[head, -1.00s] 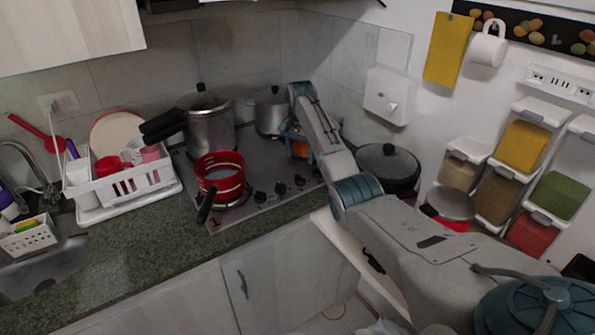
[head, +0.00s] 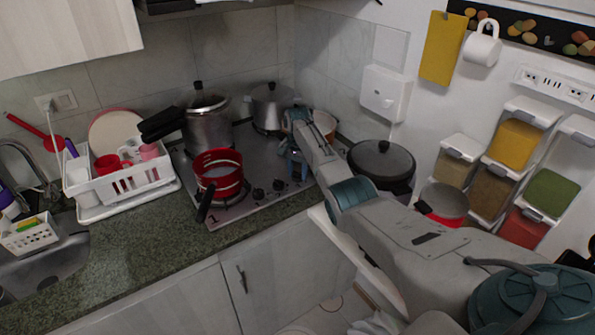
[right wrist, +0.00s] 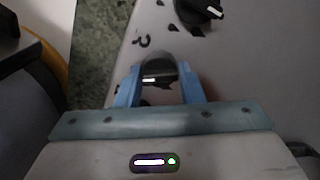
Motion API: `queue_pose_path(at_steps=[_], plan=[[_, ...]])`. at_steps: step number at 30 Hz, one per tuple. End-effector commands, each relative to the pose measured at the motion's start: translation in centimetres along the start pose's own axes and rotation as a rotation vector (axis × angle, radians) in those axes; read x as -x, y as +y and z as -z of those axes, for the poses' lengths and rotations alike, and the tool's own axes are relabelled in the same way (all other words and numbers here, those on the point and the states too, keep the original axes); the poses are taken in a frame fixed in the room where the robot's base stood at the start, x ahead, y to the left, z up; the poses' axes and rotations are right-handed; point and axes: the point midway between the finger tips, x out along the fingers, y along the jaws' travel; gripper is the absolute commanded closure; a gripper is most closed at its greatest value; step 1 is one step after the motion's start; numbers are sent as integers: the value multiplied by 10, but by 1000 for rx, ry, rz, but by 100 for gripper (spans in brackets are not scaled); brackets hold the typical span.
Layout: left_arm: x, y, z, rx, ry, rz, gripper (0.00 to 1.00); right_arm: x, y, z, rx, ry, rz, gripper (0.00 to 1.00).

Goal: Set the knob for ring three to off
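The grey stovetop (head: 240,208) carries a row of black knobs along its front edge. In the right wrist view a dark knob (right wrist: 158,68) with a white mark sits between the two blue fingers of my right gripper (right wrist: 157,80). A printed 3 (right wrist: 143,41) is on the surface beside it. Another knob (right wrist: 200,12) with a white mark is farther up. In the head view my right gripper (head: 297,168) is low at the front of the stovetop. Whether its fingers press on the knob is unclear. My left gripper is out of view.
A red pot (head: 219,180) stands on the front left of the stove. A pressure cooker (head: 207,125) and a lidded pot (head: 271,108) stand behind. A black-lidded pan (head: 383,162) is to the right. A white dish rack (head: 105,182) sits on the left counter.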

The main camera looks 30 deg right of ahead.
Motion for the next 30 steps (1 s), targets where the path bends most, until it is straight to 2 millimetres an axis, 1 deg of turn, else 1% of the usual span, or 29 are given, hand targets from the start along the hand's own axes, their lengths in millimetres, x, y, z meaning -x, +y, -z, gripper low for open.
queue_pose_path(at_steps=[1,2,3,10,14,20,30], plan=[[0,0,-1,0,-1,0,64,0,0,0,0,0,1,79],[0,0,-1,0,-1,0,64,0,0,0,0,0,1,85],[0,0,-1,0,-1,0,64,0,0,0,0,0,1,88],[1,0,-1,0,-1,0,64,1,0,0,16,0,1,88],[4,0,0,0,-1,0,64,2,0,0,58,0,1,88],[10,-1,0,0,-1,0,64,3,-1,0,183,0,1,88],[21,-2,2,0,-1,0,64,3,-1,0,497,1,2,88]])
